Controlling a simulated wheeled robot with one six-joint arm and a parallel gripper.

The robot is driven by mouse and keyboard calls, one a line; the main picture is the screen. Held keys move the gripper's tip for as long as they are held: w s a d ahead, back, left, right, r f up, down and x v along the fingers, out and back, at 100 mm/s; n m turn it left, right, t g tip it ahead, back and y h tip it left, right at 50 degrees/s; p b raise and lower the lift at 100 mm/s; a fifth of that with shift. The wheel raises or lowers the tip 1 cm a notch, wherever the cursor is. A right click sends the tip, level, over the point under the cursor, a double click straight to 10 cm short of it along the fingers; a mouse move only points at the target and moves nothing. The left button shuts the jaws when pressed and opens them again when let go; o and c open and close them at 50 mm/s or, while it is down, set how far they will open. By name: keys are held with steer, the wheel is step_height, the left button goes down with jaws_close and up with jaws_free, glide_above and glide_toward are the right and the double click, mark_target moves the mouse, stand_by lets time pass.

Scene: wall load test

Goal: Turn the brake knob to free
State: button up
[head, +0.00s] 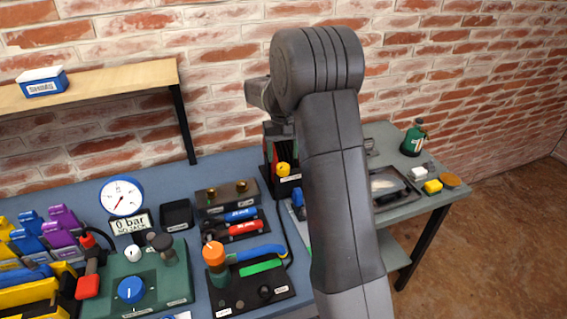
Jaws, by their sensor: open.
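Several knobs are in view, and their labels are too small to read, so I cannot tell which is the brake knob. A blue round knob (131,290) with a pale mark sits on a green panel (176,291) at the lower left. An orange-topped knob (213,253) stands on a black panel (226,298) to its right. A yellow knob (283,169) is on a dark upright box behind. My gripper (281,136) is open, partly seen near this box and well away from the blue knob. Its fingertips are hard to make out against the dark box.
A gauge (122,197) with a "0 bar" sign (127,223) stands behind the green panel. Coloured clamps (62,222) crowd the left. A wooden shelf (95,84) overhangs the back. My arm hides the bench middle; a side table (440,196) stands right.

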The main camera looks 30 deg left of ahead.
mark_target(283, 166)
steer(key=shift+f, duration=2.35)
steer(key=c, duration=1)
